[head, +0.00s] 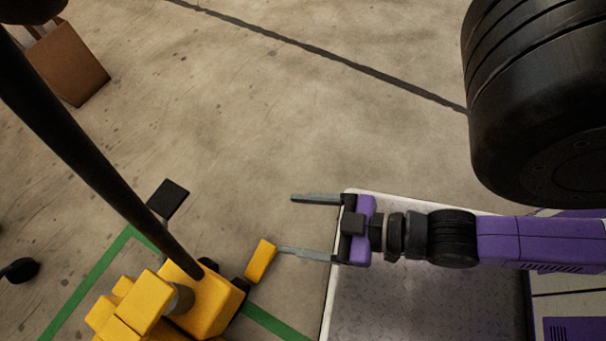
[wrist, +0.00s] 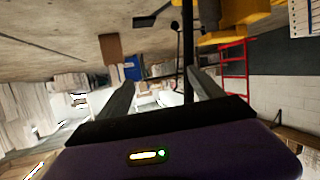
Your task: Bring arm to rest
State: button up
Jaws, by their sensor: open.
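My gripper (head: 306,226) is open in the head view, its two long grey fingers pointing left with clear space between them. Nothing is held. My purple and black arm reaches in from the right, over a metal plate with a pale rim that looks like part of my base. In the wrist view my gripper (wrist: 160,92) also shows open, with both fingers apart. The lower finger's tip in the head view lies close to a small yellow part of a yellow machine (head: 195,300); I cannot tell whether they touch.
A black pole (head: 100,160) rises from the yellow machine. A brown box (head: 68,62) is at the upper left. Green floor tape (head: 90,275) runs at lower left. The concrete floor above the gripper is clear. In the wrist view a red frame (wrist: 234,70) stands at right.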

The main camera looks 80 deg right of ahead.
jog(key=r, duration=0.4)
jog(key=shift+s+d+t, duration=0.15)
jog(key=shift+d+t, duration=0.05)
jog(key=shift+t, duration=0.2)
notch_tip(320, 180, up, 30)
jog(key=p, duration=3)
jog(key=shift+r+p, duration=0.2)
jog(key=shift+p, duration=0.15)
